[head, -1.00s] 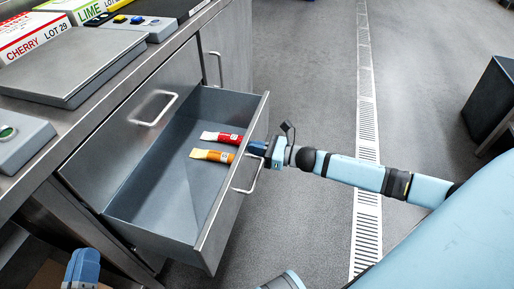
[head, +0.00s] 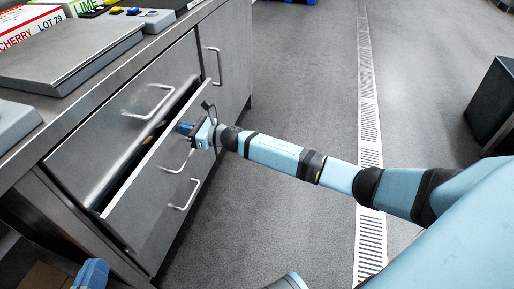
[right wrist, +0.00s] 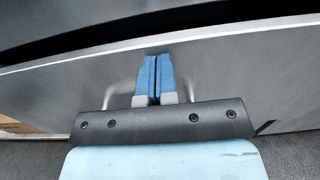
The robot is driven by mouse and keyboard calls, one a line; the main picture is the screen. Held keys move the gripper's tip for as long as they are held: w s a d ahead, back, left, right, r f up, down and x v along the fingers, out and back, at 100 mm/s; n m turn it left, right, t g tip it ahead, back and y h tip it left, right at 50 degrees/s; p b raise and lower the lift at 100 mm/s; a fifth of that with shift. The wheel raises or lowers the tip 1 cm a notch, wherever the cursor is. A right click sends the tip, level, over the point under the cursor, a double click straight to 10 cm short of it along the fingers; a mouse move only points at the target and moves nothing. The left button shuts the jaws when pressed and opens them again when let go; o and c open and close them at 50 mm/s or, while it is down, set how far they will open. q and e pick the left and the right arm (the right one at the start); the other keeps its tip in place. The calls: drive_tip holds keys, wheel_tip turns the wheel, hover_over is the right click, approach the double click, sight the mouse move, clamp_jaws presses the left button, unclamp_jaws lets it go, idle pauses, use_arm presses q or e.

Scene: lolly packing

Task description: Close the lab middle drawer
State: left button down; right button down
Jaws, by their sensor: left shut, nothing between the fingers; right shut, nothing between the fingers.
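The middle drawer (head: 137,192) is slightly open. A narrow dark gap runs behind its top edge, and a bit of something yellow shows inside it. Its handle (head: 178,164) is on the grey metal front. My right gripper (head: 184,128) is shut and empty, with its blue fingertips at the drawer front near the top right, above the handle. In the right wrist view the shut blue fingers (right wrist: 155,72) meet the drawer front (right wrist: 235,65) below its bright top edge. My left gripper (head: 90,274) is shut and low at the bottom left, away from the drawer.
A closed upper drawer (head: 110,125) with its own handle is above, and a lower handle (head: 187,195) is below. The counter holds a flat metal plate (head: 70,55) and labelled boxes (head: 30,28).

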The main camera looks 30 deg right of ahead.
sight(173, 125)
drive_tip(key=b+x, duration=0.1)
drive_tip(key=x, duration=0.3)
use_arm(q)
drive_tip(key=shift+w+f+m, duration=0.2)
drive_tip(key=shift+f+m, duration=0.1)
drive_tip(key=shift+m, duration=0.1)
use_arm(e)
drive_tip(key=shift+w+a+r, duration=0.1)
drive_tip(key=shift+w+r, duration=0.05)
drive_tip(key=shift+r, duration=0.05)
drive_tip(key=shift+r, duration=0.2)
use_arm(q)
drive_tip(key=shift+s, duration=0.1)
use_arm(e)
drive_tip(key=shift+f, duration=0.1)
